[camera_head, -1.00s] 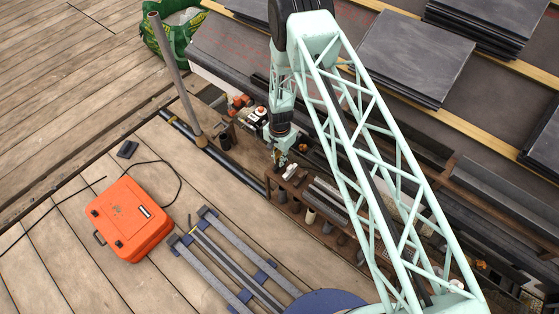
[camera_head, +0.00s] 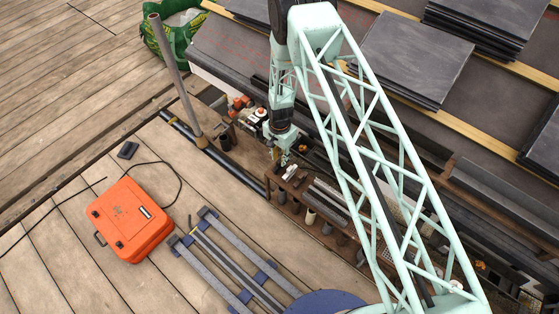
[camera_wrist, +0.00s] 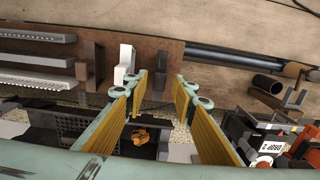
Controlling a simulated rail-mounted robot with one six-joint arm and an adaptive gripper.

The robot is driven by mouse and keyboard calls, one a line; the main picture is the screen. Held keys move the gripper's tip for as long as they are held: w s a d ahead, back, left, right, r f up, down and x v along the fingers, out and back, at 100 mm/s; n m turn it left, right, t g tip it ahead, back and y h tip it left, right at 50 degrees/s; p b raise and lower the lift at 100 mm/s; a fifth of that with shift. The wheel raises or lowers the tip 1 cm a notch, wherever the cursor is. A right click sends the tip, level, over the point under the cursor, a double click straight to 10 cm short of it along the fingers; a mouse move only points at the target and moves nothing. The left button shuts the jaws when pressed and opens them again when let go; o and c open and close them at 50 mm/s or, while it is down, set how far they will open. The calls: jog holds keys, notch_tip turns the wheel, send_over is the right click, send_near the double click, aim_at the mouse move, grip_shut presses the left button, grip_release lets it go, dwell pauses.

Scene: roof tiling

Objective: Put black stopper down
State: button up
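My gripper (camera_wrist: 164,92) points down over a brown rack board (camera_wrist: 215,58), its two yellow-padded fingers spread apart with nothing clamped between them. A small dark block (camera_wrist: 159,82) stands on the board between the fingertips and seems apart from both; it may be the black stopper, but I cannot be sure. A white piece (camera_wrist: 125,64) stands just left of the left fingertip. A separate flat black block (camera_head: 128,149) lies on the wooden deck.
An orange case (camera_head: 130,220) with a black cable lies on the deck. A grey pole (camera_head: 175,75) stands left of the rack, near a dark pipe (camera_wrist: 225,58). Orange-and-black tools (camera_wrist: 265,140) crowd the right of the wrist view. Grey bars (camera_wrist: 35,58) lie at its left.

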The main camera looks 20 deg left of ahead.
notch_tip(320, 180, up, 10)
jog(key=p, duration=0.1)
jog(key=shift+f, duration=0.25)
dwell(0.4)
jog(key=shift+r, duration=0.1)
dwell(0.6)
